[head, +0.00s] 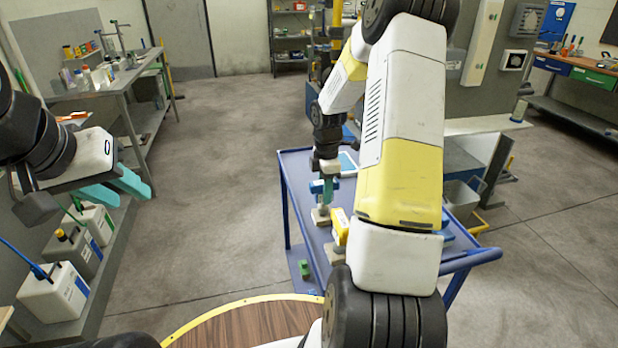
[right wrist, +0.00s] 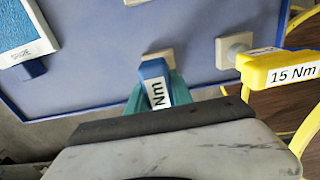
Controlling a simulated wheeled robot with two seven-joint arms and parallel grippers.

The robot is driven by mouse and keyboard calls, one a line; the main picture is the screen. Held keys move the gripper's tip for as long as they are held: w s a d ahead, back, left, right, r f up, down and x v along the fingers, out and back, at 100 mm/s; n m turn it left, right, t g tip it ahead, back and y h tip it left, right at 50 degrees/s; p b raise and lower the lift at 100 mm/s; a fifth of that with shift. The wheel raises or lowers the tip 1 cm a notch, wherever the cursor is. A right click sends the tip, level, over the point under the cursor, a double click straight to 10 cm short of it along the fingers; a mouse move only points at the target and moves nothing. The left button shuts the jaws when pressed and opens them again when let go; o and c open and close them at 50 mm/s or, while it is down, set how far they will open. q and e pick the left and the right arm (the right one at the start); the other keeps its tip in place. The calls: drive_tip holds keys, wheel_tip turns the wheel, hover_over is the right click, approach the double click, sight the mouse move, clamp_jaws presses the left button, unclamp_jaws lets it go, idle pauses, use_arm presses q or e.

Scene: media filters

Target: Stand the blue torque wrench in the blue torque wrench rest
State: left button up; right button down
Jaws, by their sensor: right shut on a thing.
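The blue torque wrench (right wrist: 155,82), with a white "Nm" label, is between the teal fingers of my right gripper (right wrist: 157,95), which is shut on it. In the head view the right gripper (head: 327,188) is low over the blue cart, and the wrench (head: 317,187) shows beside its fingers. A pale block (head: 320,215), seemingly the blue wrench's rest, is right below the wrench; it also shows behind it in the wrist view (right wrist: 158,57). I cannot tell whether the wrench is seated in it. My left gripper (head: 128,184) is open and empty, far from the cart.
A yellow torque wrench (right wrist: 285,70) marked "15 Nm" is to the right, near another pale block (right wrist: 233,46). A blue-and-white device (right wrist: 22,30) lies to the left on the cart top (right wrist: 95,65). A workbench (head: 115,82) stands at the left.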

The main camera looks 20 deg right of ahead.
drive_tip(key=shift+f, duration=0.3)
drive_tip(key=c, duration=1)
unclamp_jaws()
drive_tip(key=shift+c, duration=0.2)
wheel_tip(320, 180, up, 8)
drive_tip(key=shift+f, duration=0.1)
drive_tip(key=s+a+r+m+t, duration=0.2)
drive_tip(key=s+a+r+m, duration=0.25)
drive_tip(key=r, duration=0.45)
drive_tip(key=s+a+r+m+t, duration=0.1)
drive_tip(key=s+a+r+m, duration=0.2)
drive_tip(key=s, duration=0.3)
drive_tip(key=s+a+r+m+t+y, duration=0.1)
drive_tip(key=s+a+r+m, duration=0.1)
drive_tip(key=s+m, duration=0.3)
drive_tip(key=s+a+r+m+t+y, duration=0.1)
drive_tip(key=s+a+r+m+t, duration=0.1)
drive_tip(key=s, duration=0.5)
wheel_tip(320, 180, up, 3)
drive_tip(key=shift+s+a+r+m, duration=0.1)
drive_tip(key=shift+s+a+m, duration=0.15)
drive_tip(key=shift+a+m, duration=0.75)
